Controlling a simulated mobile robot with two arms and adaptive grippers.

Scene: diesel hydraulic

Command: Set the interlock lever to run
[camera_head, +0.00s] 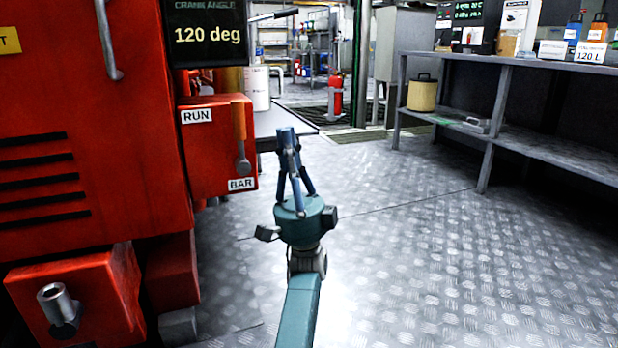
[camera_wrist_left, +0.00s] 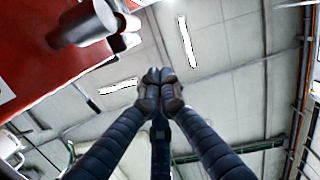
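The interlock lever (camera_head: 239,122) has an orange-brown handle that points up from a grey pivot low on a red box (camera_head: 212,165). A RUN label (camera_head: 196,116) is on the box at upper left, beside the handle. A BAR label (camera_head: 241,184) is below the pivot. My left gripper (camera_head: 288,135) is upright to the right of the box in the picture, apart from the lever. In the left wrist view its fingertips (camera_wrist_left: 160,88) meet with nothing visible between them. A grey cylindrical part (camera_wrist_left: 85,25) shows against red there; I cannot tell if it is the lever. My right gripper is not in view.
The red machine (camera_head: 90,120) fills the left, with a screen reading 120 deg (camera_head: 207,35) above the lever box. A grey shelf bench (camera_head: 505,100) stands at the right. The metal plate floor (camera_head: 430,240) between them is clear.

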